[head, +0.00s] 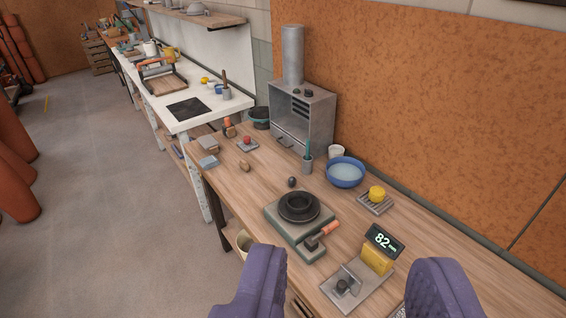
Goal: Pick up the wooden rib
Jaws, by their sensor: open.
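A small rounded brown piece (245,165), which looks like the wooden rib, lies on the left part of the wooden workbench (222,188), near its front edge. It is small in the picture, so its exact shape is hard to tell. My gripper (348,282) is open and empty, with its two purple fingers wide apart at the bottom of the view. It is well short of the brown piece, which lies farther off and to the left. The space between the fingers shows the near end of the bench.
Between my gripper and the brown piece stand a device with a dark round top (299,206) and a small dark egg-shaped thing (292,182). A blue bowl (345,172) and a grey metal hood (305,112) stand at the back.

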